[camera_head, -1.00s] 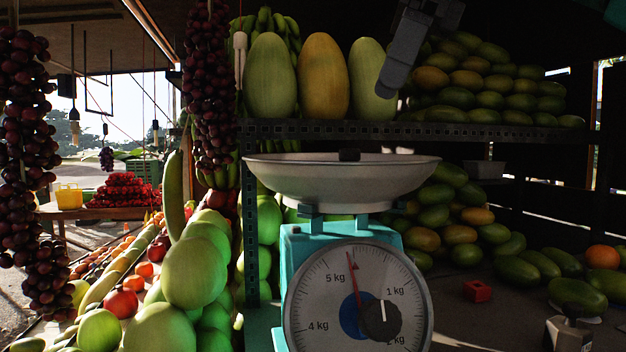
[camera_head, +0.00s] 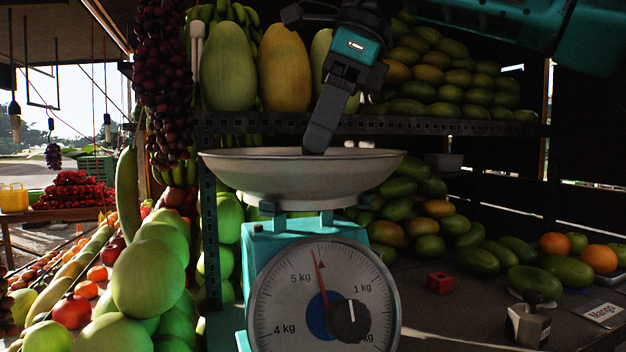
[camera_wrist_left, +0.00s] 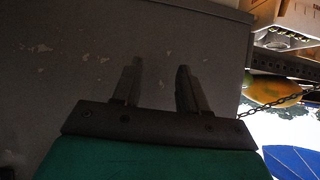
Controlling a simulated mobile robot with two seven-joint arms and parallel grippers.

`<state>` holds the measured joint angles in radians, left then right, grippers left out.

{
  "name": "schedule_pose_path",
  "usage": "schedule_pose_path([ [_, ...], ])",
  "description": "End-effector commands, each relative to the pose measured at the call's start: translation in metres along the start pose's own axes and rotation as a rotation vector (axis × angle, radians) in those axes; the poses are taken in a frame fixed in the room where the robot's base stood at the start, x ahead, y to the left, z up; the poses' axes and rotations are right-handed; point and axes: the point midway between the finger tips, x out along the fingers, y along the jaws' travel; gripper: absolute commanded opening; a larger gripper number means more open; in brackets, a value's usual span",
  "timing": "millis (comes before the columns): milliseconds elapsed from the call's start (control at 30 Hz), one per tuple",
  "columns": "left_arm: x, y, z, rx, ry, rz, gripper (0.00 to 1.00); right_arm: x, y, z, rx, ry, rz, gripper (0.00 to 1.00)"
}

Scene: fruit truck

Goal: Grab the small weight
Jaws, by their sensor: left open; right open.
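The scale's white pan (camera_head: 240,172) sits on the turquoise scale (camera_head: 265,235), whose dial faces me. My right gripper (camera_head: 313,148) reaches down from above, its dark fingers pointing into the pan; it is open. The small black weight is not clearly visible; the fingertips cover the middle of the pan, where a dark piece stood earlier. I cannot tell whether the fingers surround or touch it. My left gripper (camera_wrist_left: 160,88) shows in the left wrist view, fingers apart and empty, in front of a worn grey surface.
A metal block with a dark top (camera_head: 528,322) and a red cube (camera_head: 440,280) stand on the counter at the right. Large green fruits (camera_head: 150,275) crowd the scale's left side. A shelf edge (camera_head: 450,128) with big melons runs behind the pan.

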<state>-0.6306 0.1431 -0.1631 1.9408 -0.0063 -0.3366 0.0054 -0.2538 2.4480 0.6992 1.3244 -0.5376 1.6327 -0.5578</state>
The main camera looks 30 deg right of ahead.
Motion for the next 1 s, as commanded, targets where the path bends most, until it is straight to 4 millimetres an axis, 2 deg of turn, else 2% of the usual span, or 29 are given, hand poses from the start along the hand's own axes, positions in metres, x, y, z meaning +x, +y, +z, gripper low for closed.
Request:
schedule_pose_path([
  [167,0.001,0.0,0.0,0.0,0.001,0.0,0.43,0.025,-0.001,-0.009,-0.001,0.001,0.005,0.61],
  [300,0.001,0.0,-0.002,0.001,0.004,0.0,0.43,0.042,-0.001,-0.008,-0.001,0.001,0.002,0.61],
  [600,0.003,-0.001,-0.006,0.002,0.012,-0.001,0.43,0.046,-0.001,-0.008,0.0,-0.001,0.0,0.61],
  [1000,0.002,-0.001,-0.004,0.002,0.01,-0.002,0.43,0.046,-0.001,-0.008,0.0,0.0,0.0,0.23],
])
